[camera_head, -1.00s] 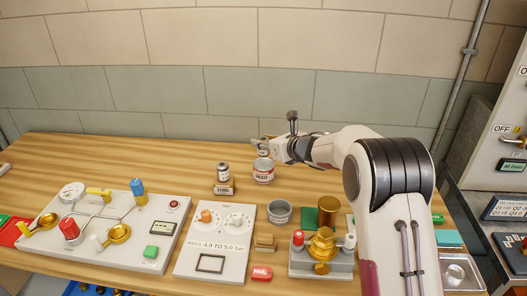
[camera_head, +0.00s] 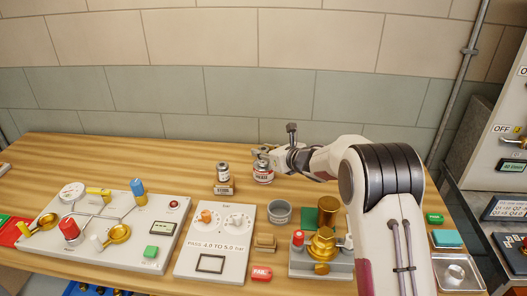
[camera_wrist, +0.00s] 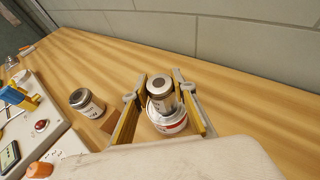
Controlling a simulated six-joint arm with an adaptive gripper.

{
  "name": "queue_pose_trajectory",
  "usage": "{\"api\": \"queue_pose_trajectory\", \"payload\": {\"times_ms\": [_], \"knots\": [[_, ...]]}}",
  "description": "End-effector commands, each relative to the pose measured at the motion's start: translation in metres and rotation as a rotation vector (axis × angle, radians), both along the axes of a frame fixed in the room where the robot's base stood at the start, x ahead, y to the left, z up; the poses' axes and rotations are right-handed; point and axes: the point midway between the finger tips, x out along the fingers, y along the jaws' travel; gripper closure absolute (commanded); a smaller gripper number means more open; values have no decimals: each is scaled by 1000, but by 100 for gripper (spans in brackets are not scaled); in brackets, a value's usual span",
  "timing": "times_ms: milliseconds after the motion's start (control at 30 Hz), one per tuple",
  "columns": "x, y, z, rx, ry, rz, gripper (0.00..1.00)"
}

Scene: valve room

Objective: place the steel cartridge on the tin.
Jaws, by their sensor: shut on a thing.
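The steel cartridge (camera_wrist: 161,92) stands upright between my gripper's two fingers, grey-topped with a dark centre. In the wrist view it is right over the white and red tin (camera_wrist: 168,121); I cannot tell whether its base touches the tin. In the head view the tin (camera_head: 263,176) stands on the table near the back, its upper part covered by my gripper (camera_head: 263,158). My gripper, also in the wrist view (camera_wrist: 160,105), is shut on the cartridge. The cartridge's lower part is largely hidden.
A grey open cup (camera_head: 279,212) and a brass cylinder (camera_head: 328,210) are nearer the front. A gauge panel (camera_head: 214,240) lies front left. The table behind is clear.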

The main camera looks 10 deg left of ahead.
Motion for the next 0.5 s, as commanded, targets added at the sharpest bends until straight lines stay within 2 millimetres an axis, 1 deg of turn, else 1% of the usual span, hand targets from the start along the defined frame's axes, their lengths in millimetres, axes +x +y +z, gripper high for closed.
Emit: {"api": "queue_pose_trajectory", "payload": {"times_ms": [233, 267, 300, 333, 500], "knots": [[0, 0, -2, 0, -1, 0, 100], [0, 0, -3, -1, -1, 0, 71], [0, 0, -3, -1, -1, 0, 61], [0, 0, -2, -1, -1, 0, 57], [0, 0, -2, 0, 0, 0, 57]]}}
